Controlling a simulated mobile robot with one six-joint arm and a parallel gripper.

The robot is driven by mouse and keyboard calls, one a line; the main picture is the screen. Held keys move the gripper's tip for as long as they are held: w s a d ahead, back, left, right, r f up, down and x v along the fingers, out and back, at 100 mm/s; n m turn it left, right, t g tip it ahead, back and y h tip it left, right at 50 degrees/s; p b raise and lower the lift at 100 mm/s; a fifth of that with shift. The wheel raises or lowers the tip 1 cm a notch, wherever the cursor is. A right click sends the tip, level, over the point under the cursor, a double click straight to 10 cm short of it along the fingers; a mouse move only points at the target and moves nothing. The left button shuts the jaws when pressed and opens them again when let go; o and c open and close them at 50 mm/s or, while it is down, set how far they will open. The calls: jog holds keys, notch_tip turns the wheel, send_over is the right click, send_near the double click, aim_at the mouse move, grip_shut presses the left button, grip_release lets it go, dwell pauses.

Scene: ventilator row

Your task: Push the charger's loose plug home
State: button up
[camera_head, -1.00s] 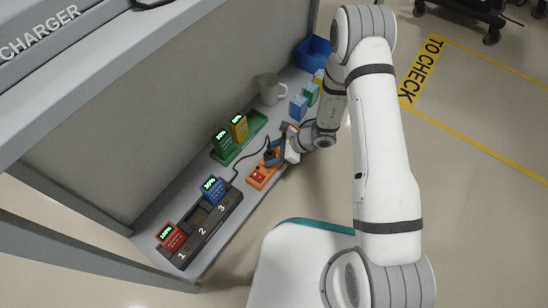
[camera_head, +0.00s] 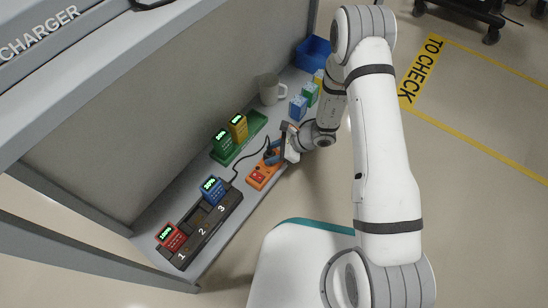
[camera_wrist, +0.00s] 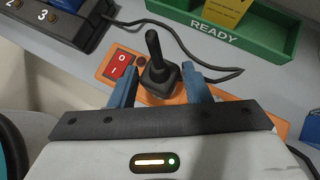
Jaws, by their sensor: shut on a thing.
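The charger (camera_head: 218,224) is a dark dock with bays numbered 1 to 3. The orange power strip (camera_head: 254,184) lies behind it, with a red rocker switch (camera_wrist: 121,68). The black plug (camera_wrist: 158,74) stands upright over the strip, its cord stub pointing up. My gripper (camera_wrist: 160,82) is shut on the plug, one blue finger on each side. In the head view my gripper (camera_head: 275,153) is at the strip's far end. The fingers and palm hide much of the strip, and I cannot tell whether the plug's base is flush.
A black cable (camera_wrist: 222,75) runs along the shelf. A green READY tray (camera_head: 227,160) holds two battery packs. A grey mug (camera_head: 269,90), small coloured boxes (camera_head: 298,108) and a blue bin (camera_head: 313,52) stand farther along. A grey back panel borders the shelf.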

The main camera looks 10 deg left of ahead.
jog(key=shift+w+f, duration=0.15)
jog(key=shift+f, duration=0.3)
jog(key=shift+w, duration=0.1)
dwell(0.4)
jog(key=o, duration=1.5)
